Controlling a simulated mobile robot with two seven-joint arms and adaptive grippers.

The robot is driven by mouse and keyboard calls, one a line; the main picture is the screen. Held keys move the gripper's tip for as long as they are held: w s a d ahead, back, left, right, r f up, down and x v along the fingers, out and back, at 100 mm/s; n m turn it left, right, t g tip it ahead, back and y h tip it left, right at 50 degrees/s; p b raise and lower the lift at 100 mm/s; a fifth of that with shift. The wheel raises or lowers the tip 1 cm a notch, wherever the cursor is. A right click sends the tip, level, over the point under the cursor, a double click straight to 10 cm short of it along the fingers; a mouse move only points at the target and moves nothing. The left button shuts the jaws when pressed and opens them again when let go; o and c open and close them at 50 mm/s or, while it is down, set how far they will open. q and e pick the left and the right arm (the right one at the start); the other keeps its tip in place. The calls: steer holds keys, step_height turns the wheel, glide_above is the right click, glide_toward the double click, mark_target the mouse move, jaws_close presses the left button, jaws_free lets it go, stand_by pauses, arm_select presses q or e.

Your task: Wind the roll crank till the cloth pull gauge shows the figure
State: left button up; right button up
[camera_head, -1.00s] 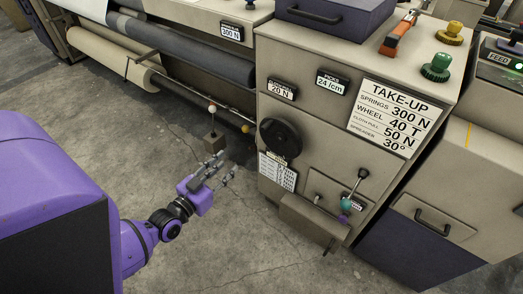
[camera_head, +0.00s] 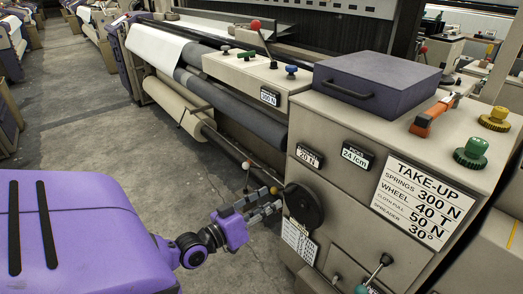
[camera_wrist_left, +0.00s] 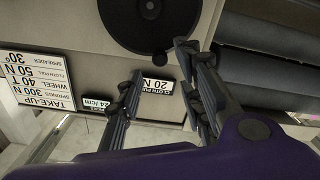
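The cloth pull gauge (camera_head: 309,157) on the cream take-up cabinet reads 20 N. It shows upside down in the left wrist view (camera_wrist_left: 157,86). The white take-up card (camera_head: 424,203) lists cloth pull 50 N. A round black disc (camera_head: 303,206) on the cabinet's left front, seemingly the roll crank, shows a small knob in the left wrist view (camera_wrist_left: 158,58). My left gripper (camera_head: 268,203) is just left of the disc, apparently clear of it. Its fingers (camera_wrist_left: 166,90) are spread and empty. My right gripper is out of view.
A purple box (camera_head: 376,80) and green (camera_head: 471,152) and yellow (camera_head: 494,118) knobs sit on top. Cloth rolls (camera_head: 222,94) lie left. Grey floor (camera_head: 120,140) is open beyond my arm.

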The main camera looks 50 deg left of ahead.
mark_target(285, 194)
arm_select(q)
steer(key=w, duration=0.2)
steer(key=w+b, duration=0.1)
steer(key=w, duration=0.3)
steer(key=shift+w+d+f, duration=0.1)
steer(key=shift+w+d, duration=0.2)
steer(key=shift+w, duration=0.1)
jaws_close()
stand_by(0.5)
